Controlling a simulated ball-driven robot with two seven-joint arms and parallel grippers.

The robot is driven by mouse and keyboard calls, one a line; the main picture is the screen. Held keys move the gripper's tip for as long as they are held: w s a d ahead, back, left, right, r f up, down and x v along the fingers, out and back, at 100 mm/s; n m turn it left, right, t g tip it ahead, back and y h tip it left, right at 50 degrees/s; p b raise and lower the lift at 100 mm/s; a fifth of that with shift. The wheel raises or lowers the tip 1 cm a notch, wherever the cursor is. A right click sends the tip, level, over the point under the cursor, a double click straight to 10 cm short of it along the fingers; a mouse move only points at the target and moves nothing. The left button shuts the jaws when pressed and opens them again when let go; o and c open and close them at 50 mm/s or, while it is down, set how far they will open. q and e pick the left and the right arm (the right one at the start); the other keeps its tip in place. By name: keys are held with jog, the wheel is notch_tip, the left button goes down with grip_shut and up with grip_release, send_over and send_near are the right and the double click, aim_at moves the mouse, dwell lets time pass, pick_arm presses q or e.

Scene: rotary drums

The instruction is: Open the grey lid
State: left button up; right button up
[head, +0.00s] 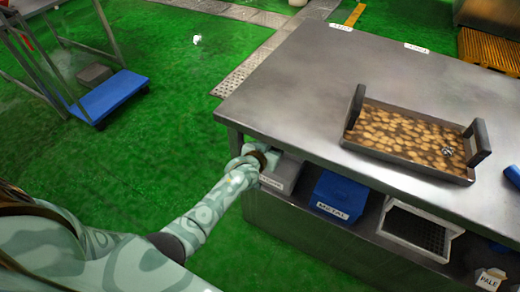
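A grey bin with a grey lid (287,168) and a white label stands at the left end of the shelf under the steel table. The label is too small to read surely. My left arm reaches in from the left, and its gripper (270,157) is at the upper left of the grey bin, just under the table edge. The gripper overlaps the bin in the picture; I cannot tell whether it touches the lid. Its fingers are too small and hidden to show whether they are open. The lid looks closed. My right gripper is not in view.
The steel table (290,100) overhangs the shelf. A blue bin (338,195) marked METAL and a white crate (418,230) stand further right, then a PALE carton (490,279). A handled tray (360,150) of brown pieces sits on top.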

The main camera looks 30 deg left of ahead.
pick_arm(q)
jog(key=p+v, duration=0.3)
jog(key=v, duration=0.5)
jog(key=shift+s, duration=0.15)
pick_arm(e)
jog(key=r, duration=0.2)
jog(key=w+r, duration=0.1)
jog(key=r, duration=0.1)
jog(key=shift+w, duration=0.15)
